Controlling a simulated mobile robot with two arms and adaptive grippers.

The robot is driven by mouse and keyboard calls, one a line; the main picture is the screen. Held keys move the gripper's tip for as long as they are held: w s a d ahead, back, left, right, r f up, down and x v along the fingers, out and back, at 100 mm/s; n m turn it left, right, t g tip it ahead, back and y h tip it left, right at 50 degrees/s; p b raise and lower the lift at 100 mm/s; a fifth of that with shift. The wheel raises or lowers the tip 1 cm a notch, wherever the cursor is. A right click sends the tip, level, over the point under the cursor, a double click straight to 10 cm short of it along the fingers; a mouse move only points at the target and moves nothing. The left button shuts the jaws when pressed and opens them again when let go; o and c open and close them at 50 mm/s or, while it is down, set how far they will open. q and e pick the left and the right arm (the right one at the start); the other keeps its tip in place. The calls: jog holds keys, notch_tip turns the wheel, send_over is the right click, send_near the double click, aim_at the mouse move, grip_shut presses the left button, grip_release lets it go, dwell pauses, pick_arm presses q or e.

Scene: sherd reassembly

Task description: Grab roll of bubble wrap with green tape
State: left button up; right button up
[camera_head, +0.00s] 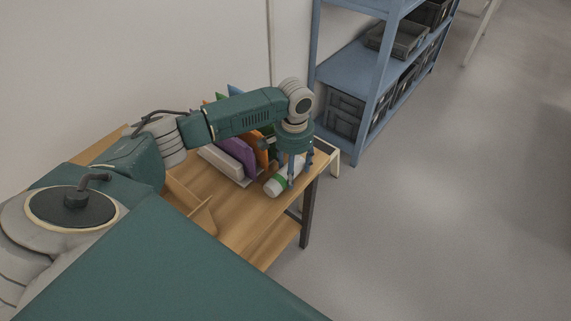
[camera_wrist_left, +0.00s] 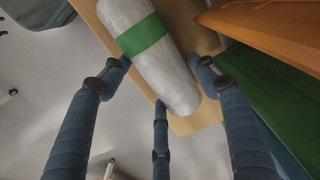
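The roll of bubble wrap (camera_head: 271,189) is whitish with a green tape band (camera_head: 278,181) and lies near the right edge of the wooden table. In the left wrist view the roll (camera_wrist_left: 168,75) runs diagonally, with its green band (camera_wrist_left: 143,36) near the top. My left gripper (camera_head: 295,177) points down over the roll, partly hiding it. Its blue fingers are spread (camera_wrist_left: 161,66), one on each side of the roll and one near its lower end. I cannot tell whether they touch it. My right gripper is not in view.
The wooden table (camera_head: 231,212) holds a rack with upright colored folders (camera_head: 236,153) close behind the roll. In the wrist view green and orange folders (camera_wrist_left: 268,95) stand close to the right finger. A blue shelf (camera_head: 352,75) with dark bins is beyond. Floor right of the table is clear.

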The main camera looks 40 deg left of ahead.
pick_arm(q)
jog(key=c, duration=0.5)
